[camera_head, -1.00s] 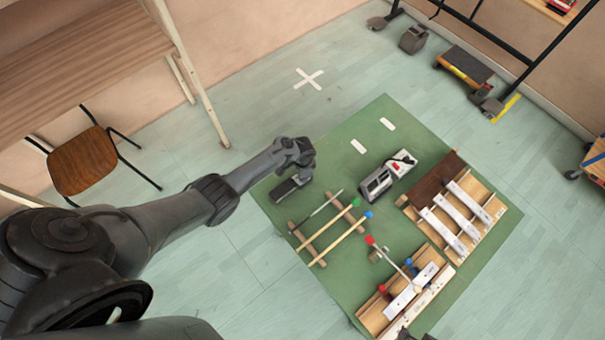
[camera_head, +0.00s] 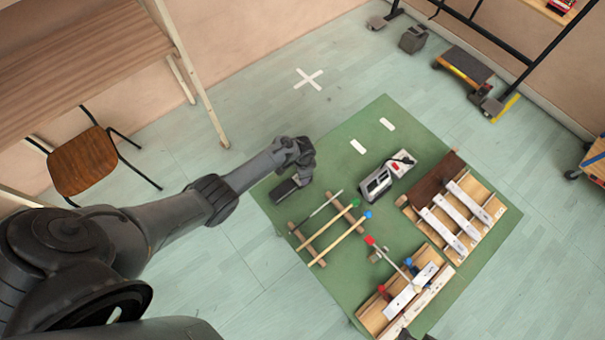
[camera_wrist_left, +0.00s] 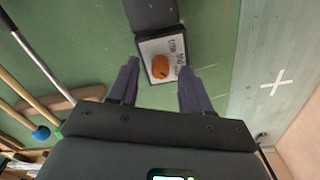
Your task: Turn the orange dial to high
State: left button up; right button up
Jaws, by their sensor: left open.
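The orange dial (camera_wrist_left: 161,67) shows in the left wrist view, a round knob on a white panel (camera_wrist_left: 150,48) with dark printed marks. The panel is on a dark box (camera_wrist_left: 152,14) on the green mat. My left gripper (camera_wrist_left: 158,70) is open, with one finger on each side of the dial in the picture; I see no contact. In the head view my left gripper (camera_head: 300,172) is over the far left part of the mat, beside a dark box (camera_head: 285,190); the dial cannot be made out there.
The green mat (camera_head: 340,280) also holds mallets on a wooden rack (camera_head: 313,255), a grey and white device (camera_head: 376,183) and wooden trays with metal bars (camera_head: 450,238). A dark part at the bottom edge may be my right gripper. Bare floor lies left of the mat.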

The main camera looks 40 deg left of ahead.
pick_arm(q)
notch_tip(320, 180, up, 10)
jog(key=p, duration=0.3)
jog(key=shift+r, duration=0.1)
dwell(0.4)
